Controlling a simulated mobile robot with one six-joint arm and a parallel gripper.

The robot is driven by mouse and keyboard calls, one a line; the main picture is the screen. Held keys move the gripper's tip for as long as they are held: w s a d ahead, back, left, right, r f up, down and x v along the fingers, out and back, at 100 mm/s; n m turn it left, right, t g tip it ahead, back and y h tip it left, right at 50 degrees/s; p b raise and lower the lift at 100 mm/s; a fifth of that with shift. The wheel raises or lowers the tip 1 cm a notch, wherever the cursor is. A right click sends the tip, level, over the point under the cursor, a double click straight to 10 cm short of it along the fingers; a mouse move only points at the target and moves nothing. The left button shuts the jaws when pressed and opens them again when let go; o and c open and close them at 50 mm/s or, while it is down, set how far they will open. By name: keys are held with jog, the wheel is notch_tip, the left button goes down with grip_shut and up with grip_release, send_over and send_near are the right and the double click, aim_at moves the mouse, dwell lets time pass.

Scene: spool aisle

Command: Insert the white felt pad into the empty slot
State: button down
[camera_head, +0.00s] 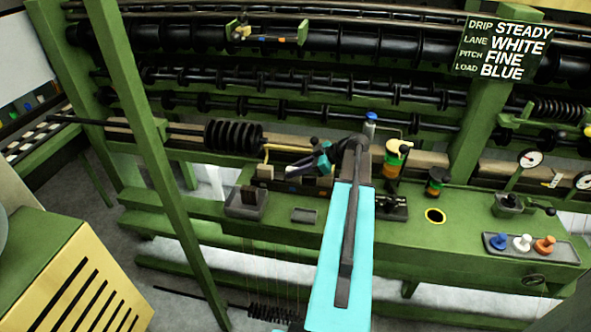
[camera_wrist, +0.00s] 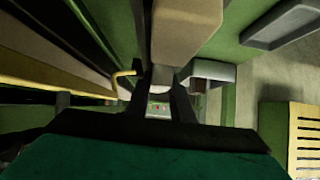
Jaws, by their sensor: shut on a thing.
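My gripper (camera_head: 302,166) is at the front rail in the head view, left of the end of my cyan arm. In the wrist view its two dark fingers (camera_wrist: 164,98) are shut on a small pale piece (camera_wrist: 159,78), which looks like the white felt pad; the fingers cover much of it. Pale blocks (camera_head: 265,171) stand along the rail beside the gripper. A large tan block (camera_wrist: 186,28) is just beyond the fingers in the wrist view. I cannot tell the empty slot from the dark gaps there.
A brass hooked rod (camera_head: 267,152) runs close to the gripper. Black discs (camera_head: 233,135) sit on a shaft to the left. A grey tray (camera_head: 246,203) and a tray of coloured knobs (camera_head: 530,247) are on the green bench. A sign (camera_head: 503,47) reads STEADY, WHITE, FINE, BLUE.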

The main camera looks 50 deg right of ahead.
jog(key=shift+w+f, duration=0.1)
jog(key=shift+f, duration=0.15)
jog(key=c, duration=1.5)
grip_release()
jog(key=shift+c, duration=0.2)
jog(key=shift+b+v, duration=0.95)
jog(key=shift+v, duration=2.85)
